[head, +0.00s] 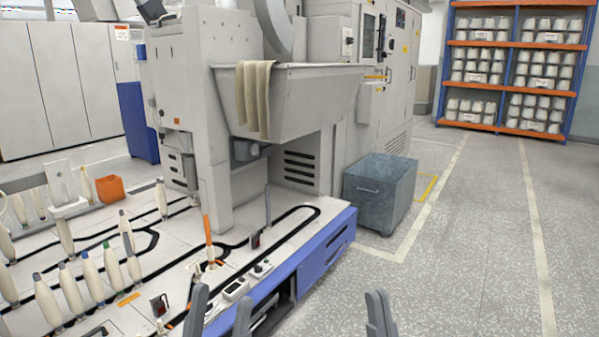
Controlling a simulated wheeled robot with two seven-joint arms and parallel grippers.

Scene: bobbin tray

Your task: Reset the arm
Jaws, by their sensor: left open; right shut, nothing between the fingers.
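My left gripper (222,294) shows at the bottom edge of the head view, left of centre. Its two fingers stand apart with nothing between them, in front of the machine's near edge. My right gripper (378,297) shows at the bottom edge, right of centre. Its fingers are together and hold nothing, over the grey floor as seen from here. The rest of both arms is out of the picture.
White bobbins (92,276) with coloured tips stand on the machine bed (170,236) at left. A blue side panel (326,248) edges the bed. A grey bin (379,193) stands behind it. Shelves (506,86) of bobbins stand far right. The floor at right is clear.

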